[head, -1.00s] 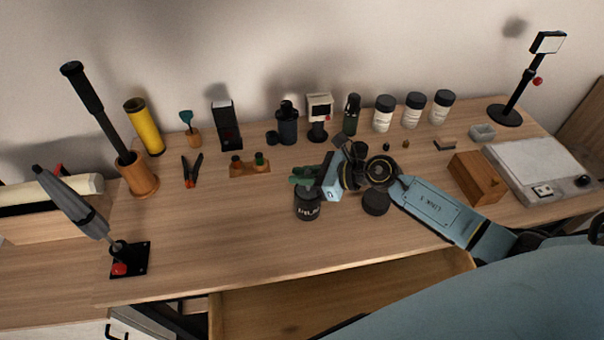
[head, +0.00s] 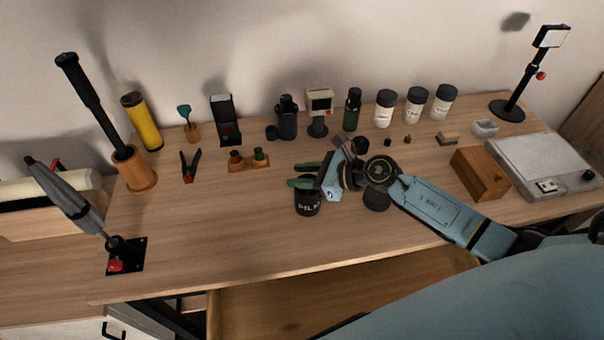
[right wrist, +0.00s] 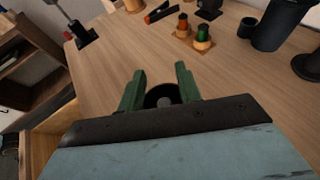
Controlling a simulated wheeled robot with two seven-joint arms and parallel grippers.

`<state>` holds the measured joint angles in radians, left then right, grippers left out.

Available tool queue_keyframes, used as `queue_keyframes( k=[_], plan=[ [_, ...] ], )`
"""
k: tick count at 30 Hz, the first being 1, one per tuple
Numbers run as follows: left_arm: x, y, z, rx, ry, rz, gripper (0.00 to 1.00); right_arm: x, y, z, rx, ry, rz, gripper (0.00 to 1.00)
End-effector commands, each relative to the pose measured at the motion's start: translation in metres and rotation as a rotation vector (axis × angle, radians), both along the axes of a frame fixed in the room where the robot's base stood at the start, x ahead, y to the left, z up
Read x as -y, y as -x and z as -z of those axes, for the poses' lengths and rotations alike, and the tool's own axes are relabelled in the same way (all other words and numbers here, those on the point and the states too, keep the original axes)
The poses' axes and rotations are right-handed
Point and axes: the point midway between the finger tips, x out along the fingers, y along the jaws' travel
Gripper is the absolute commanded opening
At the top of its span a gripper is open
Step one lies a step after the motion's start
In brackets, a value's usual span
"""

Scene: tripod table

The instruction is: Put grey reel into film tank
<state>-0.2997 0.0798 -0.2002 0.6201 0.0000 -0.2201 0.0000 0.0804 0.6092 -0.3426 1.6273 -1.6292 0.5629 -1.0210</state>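The film tank (head: 307,208) is a black cylinder with white lettering, upright at the middle front of the table. My right gripper (head: 298,176) is just above it. Its green fingers are spread apart, with nothing visible gripped between them. In the right wrist view, the tank's dark round rim (right wrist: 151,98) shows between and below the fingers. A grey round shape (right wrist: 165,101) sits inside that rim. It may be the grey reel, but the fingers and gripper body hide part of it. My left gripper is not in view.
A black round lid-like piece (head: 377,200) stands right of the tank, close to my right wrist. A wooden box (head: 480,175) is farther right. Bottles and small tools line the back. An open drawer (head: 330,305) juts out in front. The table left of the tank is clear.

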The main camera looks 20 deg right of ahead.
Motion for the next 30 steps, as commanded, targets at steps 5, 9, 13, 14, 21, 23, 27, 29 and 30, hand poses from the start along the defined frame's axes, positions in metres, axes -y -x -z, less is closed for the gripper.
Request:
queue_keyframes(
  k=[5, 9, 13, 14, 21, 23, 27, 29, 30],
  plan=[
    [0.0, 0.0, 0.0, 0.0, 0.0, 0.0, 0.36, 0.0, 0.0, 0.0, 0.0, 0.0, 0.0, 0.4],
    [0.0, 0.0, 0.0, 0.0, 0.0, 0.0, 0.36, 0.001, 0.001, 0.0, -0.001, 0.001, 0.0, 0.4],
    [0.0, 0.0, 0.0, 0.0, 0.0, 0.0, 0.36, 0.007, 0.006, -0.003, 0.0, 0.002, 0.001, 0.4],
    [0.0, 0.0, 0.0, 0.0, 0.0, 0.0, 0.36, 0.01, 0.009, -0.004, -0.001, 0.003, 0.001, 0.4],
    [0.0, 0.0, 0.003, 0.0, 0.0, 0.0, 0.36, 0.044, 0.044, -0.023, -0.005, 0.005, -0.001, 0.4],
    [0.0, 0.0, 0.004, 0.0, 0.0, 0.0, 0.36, 0.052, 0.053, -0.028, -0.004, 0.005, -0.001, 0.4],
    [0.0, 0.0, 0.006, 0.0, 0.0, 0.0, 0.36, 0.068, 0.069, -0.038, -0.004, 0.003, -0.001, 0.4],
    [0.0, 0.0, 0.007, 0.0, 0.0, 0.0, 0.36, 0.073, 0.074, -0.042, -0.003, 0.003, -0.001, 0.4],
    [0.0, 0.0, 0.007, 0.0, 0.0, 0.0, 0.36, 0.077, 0.077, -0.043, -0.003, 0.003, 0.0, 0.4]
  ],
)
